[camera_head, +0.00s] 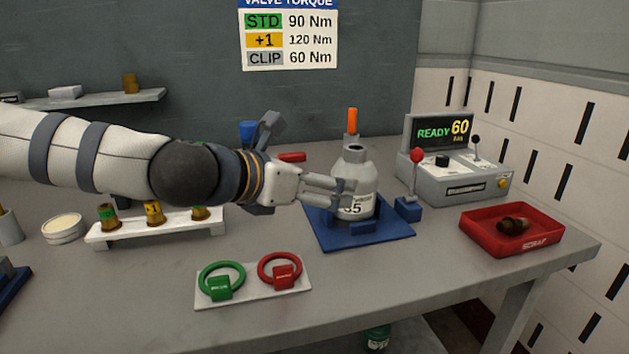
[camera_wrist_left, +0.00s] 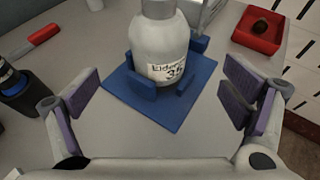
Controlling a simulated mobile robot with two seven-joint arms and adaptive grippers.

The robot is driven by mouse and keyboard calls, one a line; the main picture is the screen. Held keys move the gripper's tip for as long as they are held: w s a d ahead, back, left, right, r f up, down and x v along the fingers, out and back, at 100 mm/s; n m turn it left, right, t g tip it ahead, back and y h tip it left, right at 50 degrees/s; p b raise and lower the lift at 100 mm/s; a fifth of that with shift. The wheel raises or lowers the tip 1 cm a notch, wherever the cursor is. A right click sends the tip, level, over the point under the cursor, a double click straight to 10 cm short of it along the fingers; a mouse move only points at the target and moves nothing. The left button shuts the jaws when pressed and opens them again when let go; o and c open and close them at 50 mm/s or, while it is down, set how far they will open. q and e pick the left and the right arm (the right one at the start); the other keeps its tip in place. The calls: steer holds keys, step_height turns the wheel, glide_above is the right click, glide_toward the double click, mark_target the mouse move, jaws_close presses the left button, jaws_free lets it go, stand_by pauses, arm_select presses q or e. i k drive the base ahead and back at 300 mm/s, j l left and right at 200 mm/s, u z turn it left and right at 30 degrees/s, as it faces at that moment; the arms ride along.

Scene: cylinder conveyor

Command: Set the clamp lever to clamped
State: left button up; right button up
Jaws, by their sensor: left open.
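The clamp lever, with a red ball knob (camera_head: 417,156), stands nearly upright on a small blue block (camera_head: 407,209) at the right edge of the blue fixture plate (camera_head: 388,233). A pale grey cylinder (camera_head: 354,168) stands upright on that plate between blue blocks. It also shows in the left wrist view (camera_wrist_left: 158,45), where the lever cannot be made out. My left gripper (camera_head: 338,194) is open and empty. Its fingers overlap the cylinder's left side in the head view. In the left wrist view its jaws (camera_wrist_left: 160,95) are spread wide, with the cylinder ahead between them.
A grey console (camera_head: 455,181) reading READY 60 stands behind and right of the lever. A red scrap tray (camera_head: 512,243) lies further right. A white board (camera_head: 253,291) with green and red rings lies in front. A rack (camera_head: 158,233) of brass fittings sits left.

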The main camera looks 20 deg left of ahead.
mark_target(417, 155)
steer(key=k, duration=1)
